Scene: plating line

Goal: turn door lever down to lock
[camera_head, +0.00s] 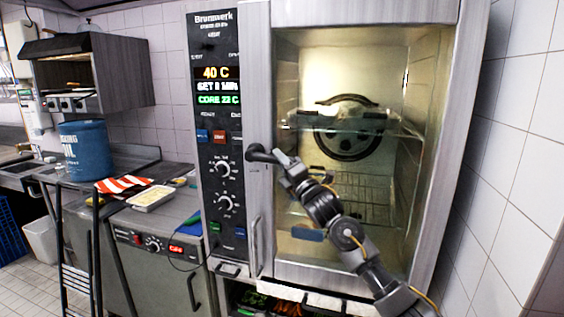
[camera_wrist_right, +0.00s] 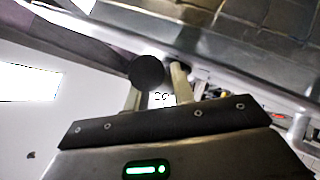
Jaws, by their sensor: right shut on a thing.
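The oven door (camera_head: 350,150) is shut against its frame, and its glass shows a lit cavity. The dark door lever (camera_head: 260,153) sits at the door's left edge, beside the control panel, and looks roughly horizontal. My right gripper (camera_head: 283,160) comes in from the lower right and is shut on the lever. In the right wrist view the lever's round black end (camera_wrist_right: 146,72) shows at the fingers of my right gripper (camera_wrist_right: 158,92). The rest of the lever is largely hidden there. My left gripper is not in view.
The control panel (camera_head: 217,130) with lit displays and knobs stands left of the lever. A vertical bar handle (camera_head: 256,247) is below it. A tiled wall (camera_head: 505,150) closes the right side.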

